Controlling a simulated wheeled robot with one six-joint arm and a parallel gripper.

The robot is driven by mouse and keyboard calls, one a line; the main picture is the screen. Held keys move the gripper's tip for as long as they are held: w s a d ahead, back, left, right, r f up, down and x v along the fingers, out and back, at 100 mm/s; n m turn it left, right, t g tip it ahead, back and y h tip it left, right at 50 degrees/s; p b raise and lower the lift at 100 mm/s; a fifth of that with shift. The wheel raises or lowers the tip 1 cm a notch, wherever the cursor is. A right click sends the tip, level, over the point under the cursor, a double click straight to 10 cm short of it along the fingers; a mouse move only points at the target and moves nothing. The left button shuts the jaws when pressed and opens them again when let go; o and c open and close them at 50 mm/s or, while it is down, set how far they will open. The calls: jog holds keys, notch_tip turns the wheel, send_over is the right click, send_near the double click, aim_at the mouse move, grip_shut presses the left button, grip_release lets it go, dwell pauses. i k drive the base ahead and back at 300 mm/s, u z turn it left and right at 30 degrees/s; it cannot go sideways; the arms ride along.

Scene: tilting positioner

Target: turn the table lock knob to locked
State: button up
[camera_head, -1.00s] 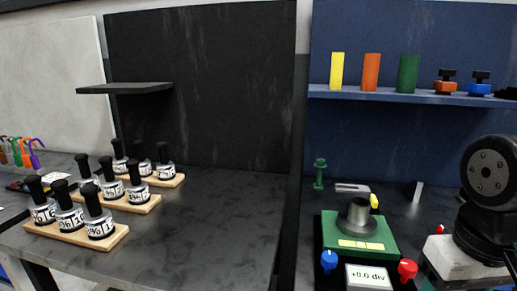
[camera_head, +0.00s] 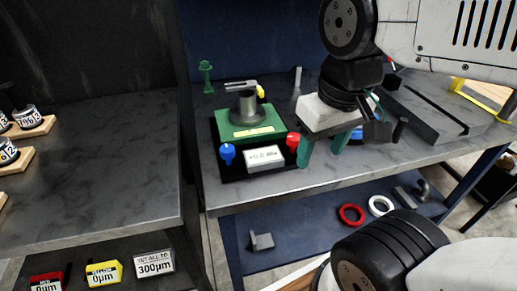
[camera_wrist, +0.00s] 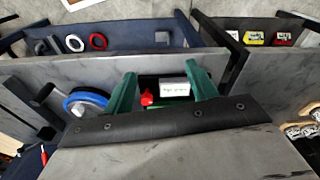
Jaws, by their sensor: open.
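The tilting positioner has a green table top (camera_head: 258,132) on a dark base, with a grey cylinder (camera_head: 247,106) on it. A blue knob (camera_head: 227,153) is at its front left and a red knob (camera_head: 292,142) at its front right, with a white display (camera_head: 264,157) between them. No label shows which knob is the table lock. My gripper (camera_head: 322,155) is open, its green fingers pointing down just right of the red knob. In the wrist view, the red knob (camera_wrist: 147,97) and display (camera_wrist: 174,88) appear between the spread fingers (camera_wrist: 160,76); contact cannot be told.
A green post (camera_head: 206,76) and a grey clamp-like part (camera_head: 241,86) are behind the positioner. A grey slotted block (camera_head: 432,105) lies to the right. Red and white rings (camera_head: 351,214) rest on the lower shelf. The bench at left (camera_head: 100,160) is mostly clear.

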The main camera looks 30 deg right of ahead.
aim_at(260, 92)
jog(key=k, duration=1.2)
jog(key=z, duration=0.8)
jog(key=i, duration=1.6)
jog(key=u, duration=0.9)
